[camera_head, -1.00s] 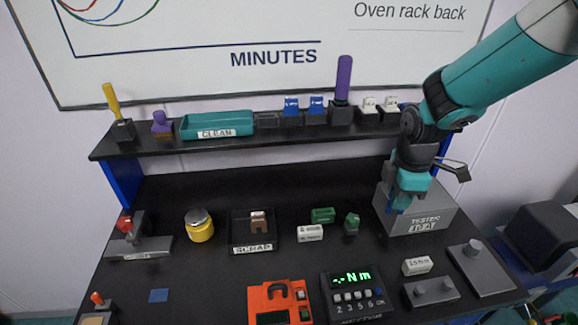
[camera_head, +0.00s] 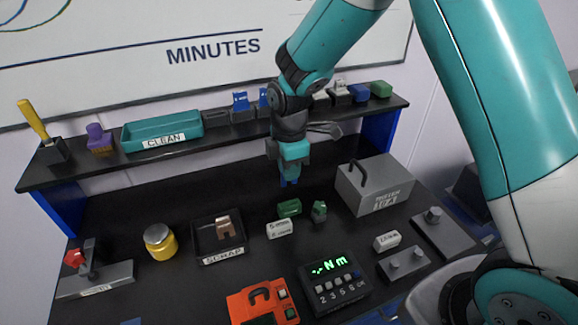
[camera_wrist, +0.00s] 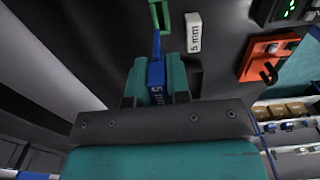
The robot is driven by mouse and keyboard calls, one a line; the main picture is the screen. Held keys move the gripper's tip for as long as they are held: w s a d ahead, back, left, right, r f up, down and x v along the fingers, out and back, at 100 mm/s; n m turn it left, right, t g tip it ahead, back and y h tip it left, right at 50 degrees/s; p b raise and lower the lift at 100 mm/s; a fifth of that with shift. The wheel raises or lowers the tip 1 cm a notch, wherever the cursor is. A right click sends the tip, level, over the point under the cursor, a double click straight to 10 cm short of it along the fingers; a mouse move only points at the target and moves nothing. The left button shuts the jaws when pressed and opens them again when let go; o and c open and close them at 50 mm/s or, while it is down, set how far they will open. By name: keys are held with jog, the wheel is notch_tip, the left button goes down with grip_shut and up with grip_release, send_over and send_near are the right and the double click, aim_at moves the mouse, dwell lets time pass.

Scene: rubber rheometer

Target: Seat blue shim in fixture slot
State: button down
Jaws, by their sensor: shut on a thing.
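My gripper (camera_head: 290,178) hangs fingers-down over the rear of the bench, left of the grey tester box. In the wrist view its teal fingers (camera_wrist: 156,80) are shut on the blue shim (camera_wrist: 156,72), which is marked "5 mm". The shim's narrow blue end points away from the fingers, towards a green notched block (camera_wrist: 164,16). In the head view a green block (camera_head: 289,208) and a smaller green piece (camera_head: 319,211) stand below the gripper. The pictures do not clearly show which piece holds the fixture slot, and no contact with the shim is certain.
A white "5 mm" label block (camera_wrist: 194,32) lies beside the green block. The tester box (camera_head: 376,186) stands to the right, the scrap tray (camera_head: 206,243) to the left. The orange device (camera_head: 262,304) and digital meter (camera_head: 334,284) are in front. The shelf (camera_head: 100,164) runs behind.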

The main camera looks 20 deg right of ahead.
jog(key=shift+f+b, duration=1.9)
jog(key=shift+f, duration=0.95)
jog(key=shift+f+b, duration=1.3)
jog(key=shift+f, duration=0.75)
jog(key=c, duration=1)
grip_release()
notch_tip(320, 180, up, 18)
jog(key=b, duration=0.3)
jog(key=shift+f, duration=0.25)
